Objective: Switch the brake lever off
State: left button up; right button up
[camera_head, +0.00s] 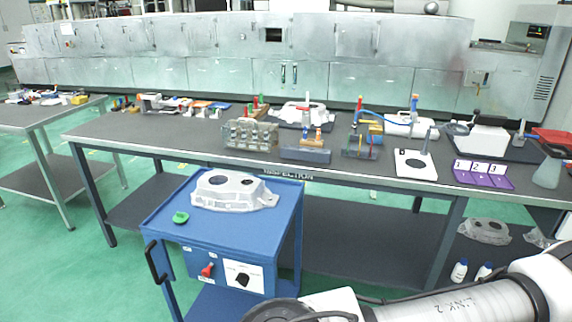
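A blue cart (158,217) stands in front of the long bench. On its front face is a small red lever (207,270), which looks like the brake lever. It is tilted, with its upper end to the right; its on or off marking is too small to read. Beside it on the right is a white panel with a black knob (243,279). A grey aluminium casting (232,191) and a green object (180,217) lie on the cart top. My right arm comes in at the lower right, with no fingers visible. Neither gripper is in view.
A black handle (156,263) sticks out at the cart's left side. The long bench (340,174) behind holds fixtures, castings and a purple numbered tray (482,179). White bottles (459,271) stand low at the right. Green floor left of the cart is clear.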

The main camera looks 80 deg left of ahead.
aim_at(206, 273)
jog(key=u, duration=3.35)
jog(key=j+u, duration=0.65)
jog(key=j, duration=0.15)
jog(key=k, duration=0.05)
